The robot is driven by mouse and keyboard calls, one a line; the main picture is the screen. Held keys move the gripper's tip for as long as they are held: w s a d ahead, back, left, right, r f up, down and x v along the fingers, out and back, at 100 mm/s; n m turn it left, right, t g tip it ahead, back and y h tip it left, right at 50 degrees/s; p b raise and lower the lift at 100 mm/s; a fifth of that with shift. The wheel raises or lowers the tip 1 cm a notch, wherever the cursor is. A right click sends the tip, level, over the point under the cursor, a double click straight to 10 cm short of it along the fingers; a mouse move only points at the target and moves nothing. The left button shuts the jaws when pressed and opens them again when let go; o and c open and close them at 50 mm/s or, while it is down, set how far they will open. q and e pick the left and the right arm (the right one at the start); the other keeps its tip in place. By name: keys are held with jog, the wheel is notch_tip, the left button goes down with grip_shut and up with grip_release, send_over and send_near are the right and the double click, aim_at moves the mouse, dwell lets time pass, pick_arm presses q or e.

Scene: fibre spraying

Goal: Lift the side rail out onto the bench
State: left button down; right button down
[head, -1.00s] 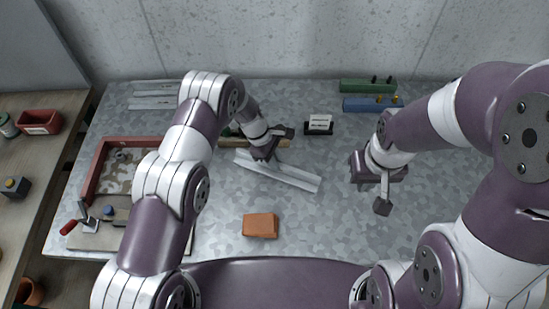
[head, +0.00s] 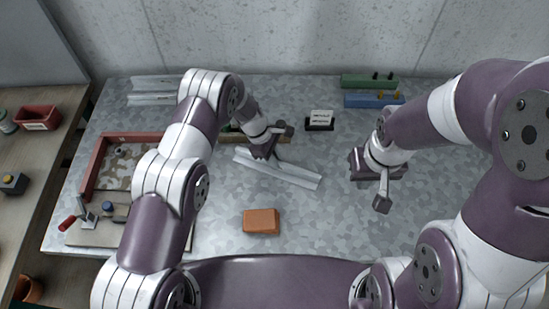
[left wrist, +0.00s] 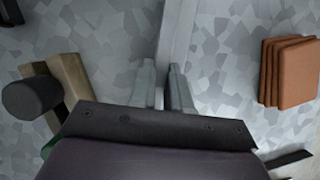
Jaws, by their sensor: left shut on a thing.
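The side rail (head: 295,174), a long pale grey metal strip, lies slantwise at or just above the middle of the bench (head: 330,235); I cannot tell whether it touches. My left gripper (head: 268,157) is shut on it near its left part. In the left wrist view the rail (left wrist: 178,35) runs away from between the two fingers (left wrist: 164,95). My right gripper (head: 381,198) hangs over the right of the bench, apart from the rail; its fingers are too unclear to tell open from shut.
An orange block stack (head: 261,221) is in front of the rail. A red-brown frame (head: 97,170) stands at left, with a red-handled clamp (head: 69,222). Grey strips (head: 152,99) lie at back left. A small card holder (head: 320,121) and green (head: 368,81) and blue (head: 372,100) blocks are behind.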

pick_arm(q)
jog(key=c, duration=1)
grip_release()
